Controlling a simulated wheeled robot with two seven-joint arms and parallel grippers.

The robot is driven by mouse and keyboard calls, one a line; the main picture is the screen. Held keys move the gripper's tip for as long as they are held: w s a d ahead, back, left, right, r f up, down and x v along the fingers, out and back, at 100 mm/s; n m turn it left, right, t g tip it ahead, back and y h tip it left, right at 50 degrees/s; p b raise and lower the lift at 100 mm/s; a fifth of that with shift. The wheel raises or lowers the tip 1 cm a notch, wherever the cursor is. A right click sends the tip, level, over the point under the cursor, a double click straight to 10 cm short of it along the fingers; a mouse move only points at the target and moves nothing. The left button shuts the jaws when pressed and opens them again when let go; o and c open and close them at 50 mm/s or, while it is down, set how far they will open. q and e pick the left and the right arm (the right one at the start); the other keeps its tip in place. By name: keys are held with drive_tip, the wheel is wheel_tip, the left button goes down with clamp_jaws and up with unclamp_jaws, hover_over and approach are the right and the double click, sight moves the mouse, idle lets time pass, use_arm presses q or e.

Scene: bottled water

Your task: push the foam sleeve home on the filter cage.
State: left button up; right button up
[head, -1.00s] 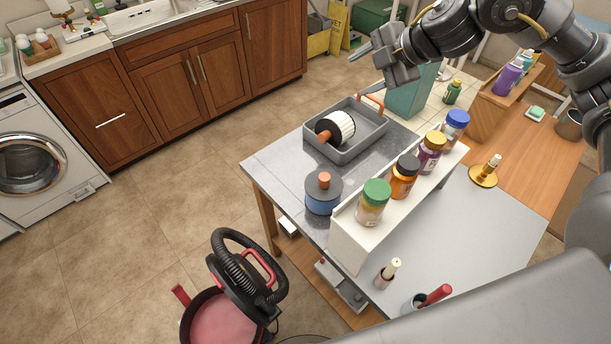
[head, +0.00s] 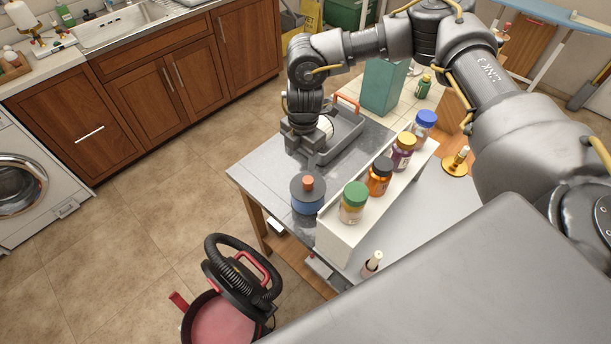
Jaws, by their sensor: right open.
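A filter part stands upright on the grey table, with a dark round plate and an orange knob; I take it for the filter cage (head: 299,190). A blue band, which looks like the foam sleeve (head: 307,206), sits around it below the plate. How far the sleeve is seated cannot be told. My right gripper (head: 301,148) points down at the near left side of the grey tray, behind the cage and apart from it. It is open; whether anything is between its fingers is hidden. My left gripper is not in view.
The grey tray (head: 352,148) holds a white pleated filter (head: 326,126), mostly hidden by my right gripper. A white rack (head: 335,236) with several lidded jars stands right of the cage. A red vacuum canister (head: 222,322) is on the floor. The table's left part (head: 262,172) is clear.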

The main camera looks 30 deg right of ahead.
sight(308, 180)
drive_tip(key=shift+h, duration=0.3)
drive_tip(key=f+b, duration=0.2)
drive_tip(key=f, duration=0.1)
drive_tip(key=d+f+b, duration=0.1)
drive_tip(key=f+b, duration=0.1)
drive_tip(key=f, duration=0.1)
drive_tip(key=f+b, duration=0.2)
drive_tip(key=b, duration=0.1)
drive_tip(key=shift+s+d+f, duration=0.35)
drive_tip(key=shift+d+f, duration=0.05)
drive_tip(key=shift+f, duration=1.05)
drive_tip(key=shift+r, duration=0.1)
drive_tip(key=c, duration=1.1)
wheel_tip(308, 180, up, 6)
drive_tip(key=p, duration=0.5)
drive_tip(key=shift+s+r, duration=0.1)
